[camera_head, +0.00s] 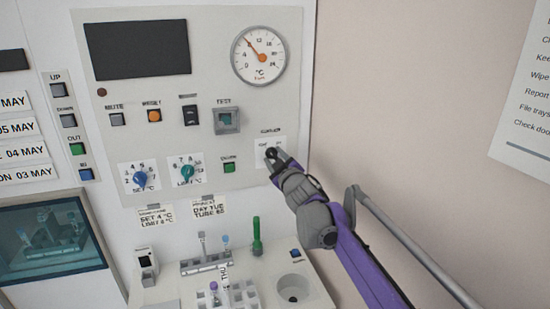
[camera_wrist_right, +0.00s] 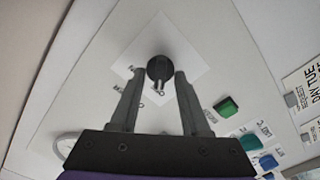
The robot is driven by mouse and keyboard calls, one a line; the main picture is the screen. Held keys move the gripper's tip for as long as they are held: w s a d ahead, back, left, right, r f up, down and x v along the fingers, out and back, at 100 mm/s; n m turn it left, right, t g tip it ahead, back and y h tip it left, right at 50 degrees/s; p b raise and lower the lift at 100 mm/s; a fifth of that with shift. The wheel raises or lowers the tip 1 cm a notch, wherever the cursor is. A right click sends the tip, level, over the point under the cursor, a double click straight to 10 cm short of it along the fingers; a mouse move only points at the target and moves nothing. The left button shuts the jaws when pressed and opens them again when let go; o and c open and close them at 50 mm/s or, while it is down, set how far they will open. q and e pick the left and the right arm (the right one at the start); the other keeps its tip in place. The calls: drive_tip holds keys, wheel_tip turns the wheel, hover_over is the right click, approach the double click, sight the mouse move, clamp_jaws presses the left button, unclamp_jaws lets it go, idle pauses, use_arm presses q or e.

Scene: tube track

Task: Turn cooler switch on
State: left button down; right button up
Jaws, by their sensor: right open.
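The cooler switch (camera_wrist_right: 159,67) is a round black rotary knob on a white label card (camera_wrist_right: 192,42), seen in the right wrist view. In the head view the card (camera_head: 263,147) is at the lower right of the grey panel, largely behind my right gripper (camera_head: 274,157). In the right wrist view my right gripper (camera_wrist_right: 158,82) is open, one finger on each side of the knob's lower part. I cannot tell whether the fingers touch it. My left gripper is not in view.
A green button (camera_head: 229,167), a teal knob (camera_head: 187,172) and a blue knob (camera_head: 140,178) sit left of the switch. A round gauge (camera_head: 259,56) is above. Below is a ledge with a tube rack (camera_head: 237,294) and a cup hole (camera_head: 291,288).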

clamp_jaws()
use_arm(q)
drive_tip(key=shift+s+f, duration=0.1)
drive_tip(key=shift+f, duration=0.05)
use_arm(e)
drive_tip(key=m+b, duration=0.2)
drive_tip(key=m, duration=0.1)
drive_tip(key=shift+f, duration=0.2)
drive_tip(key=m+b, duration=0.2)
drive_tip(key=m, duration=0.1)
drive_tip(key=shift+m, duration=0.4)
drive_tip(key=m+b, duration=0.1)
drive_tip(key=m, duration=0.3)
drive_tip(key=shift+d+r+m+b, duration=0.1)
drive_tip(key=shift+m+b, duration=0.2)
drive_tip(key=shift+b, duration=0.1)
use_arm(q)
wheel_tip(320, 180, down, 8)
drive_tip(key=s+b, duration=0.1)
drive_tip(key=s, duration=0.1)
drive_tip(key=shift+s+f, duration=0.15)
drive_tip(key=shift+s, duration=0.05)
use_arm(e)
drive_tip(key=shift+m, duration=2.2)
